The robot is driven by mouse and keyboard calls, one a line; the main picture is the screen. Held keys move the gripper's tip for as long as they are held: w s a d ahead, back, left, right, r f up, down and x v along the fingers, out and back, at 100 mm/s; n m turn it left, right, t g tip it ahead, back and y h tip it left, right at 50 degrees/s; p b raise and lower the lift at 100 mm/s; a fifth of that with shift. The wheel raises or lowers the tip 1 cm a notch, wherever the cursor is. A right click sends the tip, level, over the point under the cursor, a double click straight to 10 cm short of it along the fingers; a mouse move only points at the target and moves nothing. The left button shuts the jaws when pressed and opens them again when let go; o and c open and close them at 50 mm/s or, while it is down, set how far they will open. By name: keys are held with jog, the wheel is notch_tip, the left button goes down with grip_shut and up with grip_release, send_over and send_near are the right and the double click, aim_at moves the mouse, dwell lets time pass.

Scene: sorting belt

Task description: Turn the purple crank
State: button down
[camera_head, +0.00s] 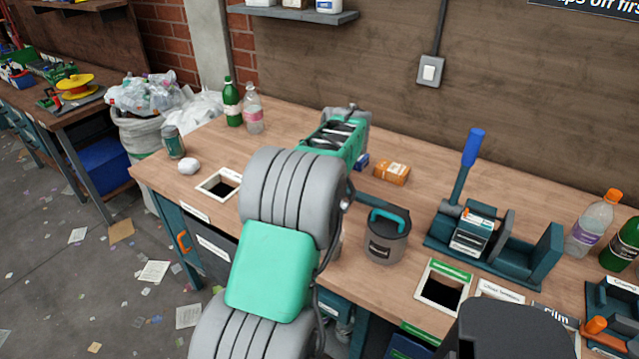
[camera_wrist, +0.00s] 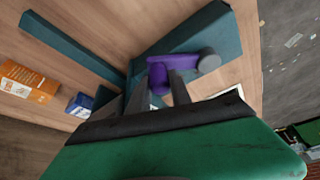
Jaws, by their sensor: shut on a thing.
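The purple crank (camera_wrist: 178,66) shows in the wrist view, with a short arm running to a round grey hub at its right end. It is mounted by a dark teal block. My gripper (camera_wrist: 158,79) has one grey finger on each side of the purple knob at the crank's left end, and is shut on it. The lower part of the knob sits between the fingers and is partly hidden. In the head view, my arm covers the crank and the gripper.
An orange box (camera_head: 392,173) and a small blue box (camera_wrist: 80,104) lie near the crank. A grey bin with a teal handle (camera_head: 386,240) and a blue-handled lever press (camera_head: 470,150) stand to the right. Bottles (camera_head: 232,103) stand at the back left. Square openings (camera_head: 219,184) cut the bench.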

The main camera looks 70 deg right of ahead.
jog(key=shift+r, duration=0.1)
jog(key=c, duration=1.2)
grip_release()
jog(key=shift+o, duration=0.2)
jog(key=v, duration=0.7)
jog(key=shift+r, duration=0.3)
jog(key=shift+s+a, duration=0.1)
jog(key=shift+s, duration=0.05)
